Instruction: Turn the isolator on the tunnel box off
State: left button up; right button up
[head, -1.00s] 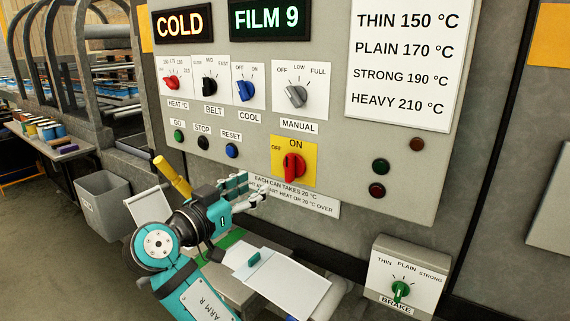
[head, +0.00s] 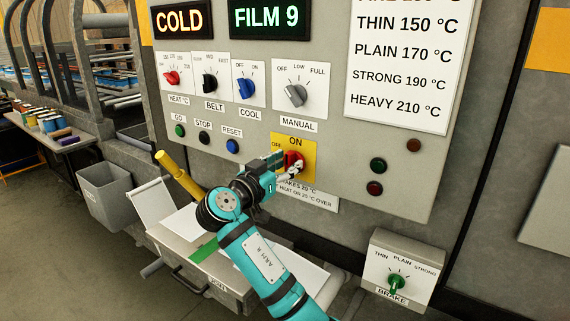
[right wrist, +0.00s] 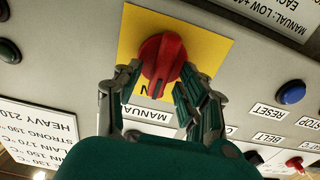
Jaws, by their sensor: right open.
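The isolator is a red rotary knob (head: 295,158) on a yellow plate (head: 307,148) marked ON and OFF, low on the grey tunnel box panel (head: 330,150). It also shows large in the right wrist view (right wrist: 162,62). My right gripper (head: 286,168) is at the knob, coming from below left, and partly covers it and the plate. In the right wrist view the open fingers (right wrist: 160,84) stand on either side of the knob's lower part. I cannot tell whether they touch it. My left gripper is not in view.
Above are the red heat (head: 171,77), black belt (head: 209,82), blue cool (head: 245,91) and grey manual (head: 295,95) knobs. Push buttons (head: 205,138) sit left of the isolator. A yellow handle (head: 178,175) stands below left. A brake box (head: 402,270) is at lower right.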

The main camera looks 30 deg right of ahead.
grip_shut()
jog(key=shift+n, duration=0.3)
jog(key=shift+w+a+n+p, duration=0.1)
jog(key=shift+n+p, duration=0.2)
jog(key=shift+n, duration=0.9)
jog(key=n+p, duration=0.1)
jog(key=n, duration=0.2)
jog(key=shift+w+n, duration=0.15)
jog(key=shift+n, duration=0.25)
jog(key=shift+w+a+f+n+p, duration=0.1)
jog(key=shift+f+n+p, duration=0.05)
jog(key=shift+n+p, duration=1.45)
jog(key=shift+w+f+n+p, duration=0.15)
jog(key=shift+n+p, duration=0.9)
jog(key=shift+n, duration=1.15)
jog(key=shift+a+f+n+p, duration=0.1)
jog(key=shift+f+n+p, duration=0.05)
jog(key=shift+n+p, duration=1.45)
jog(key=shift+n, duration=0.4)
